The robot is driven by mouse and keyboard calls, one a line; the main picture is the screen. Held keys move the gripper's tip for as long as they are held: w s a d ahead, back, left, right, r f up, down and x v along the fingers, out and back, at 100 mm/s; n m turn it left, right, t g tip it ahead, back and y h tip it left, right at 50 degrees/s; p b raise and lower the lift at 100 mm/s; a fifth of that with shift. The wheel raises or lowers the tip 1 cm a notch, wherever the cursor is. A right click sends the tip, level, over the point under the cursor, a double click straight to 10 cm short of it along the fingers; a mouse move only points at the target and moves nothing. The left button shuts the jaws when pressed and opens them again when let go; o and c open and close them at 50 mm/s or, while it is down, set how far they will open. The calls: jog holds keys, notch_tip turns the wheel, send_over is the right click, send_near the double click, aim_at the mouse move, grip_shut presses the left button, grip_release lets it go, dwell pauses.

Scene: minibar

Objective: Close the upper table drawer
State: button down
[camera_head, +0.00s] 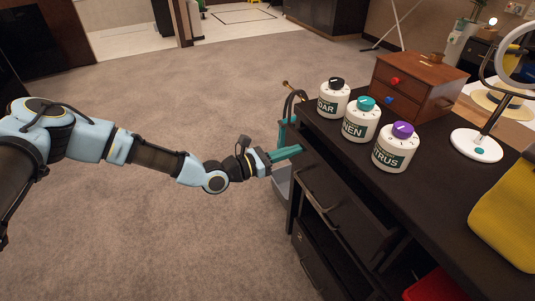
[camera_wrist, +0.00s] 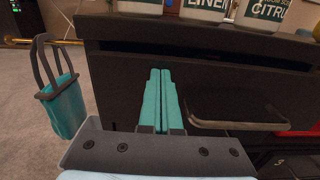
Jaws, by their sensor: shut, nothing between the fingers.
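The black table (camera_head: 450,205) runs along the right of the head view. Its upper drawer (camera_head: 345,210) stands partly pulled out, with a dark gap between its front and the tabletop. The drawer's handle (camera_head: 320,195) faces the open floor. In the wrist view the drawer front (camera_wrist: 215,85) lies ahead, with the handle (camera_wrist: 235,125) to the right of my fingers. My gripper (camera_head: 298,150) is shut and empty, its teal fingers pointing at the left part of the drawer front. The fingers (camera_wrist: 160,78) overlap the front in the wrist view; I cannot tell whether they touch it.
Three labelled canisters (camera_head: 361,122), a wooden box (camera_head: 415,85), a white-based lamp (camera_head: 476,145) and a yellow item (camera_head: 508,215) stand on the tabletop. A teal bag (camera_wrist: 62,105) hangs left of the table. A lower drawer (camera_head: 315,260) sits beneath. Carpet (camera_head: 190,245) is clear.

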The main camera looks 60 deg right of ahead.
aim_at(310, 145)
jog(key=x, duration=0.6)
jog(key=shift+d+r, duration=0.1)
jog(key=shift+s+r, duration=0.1)
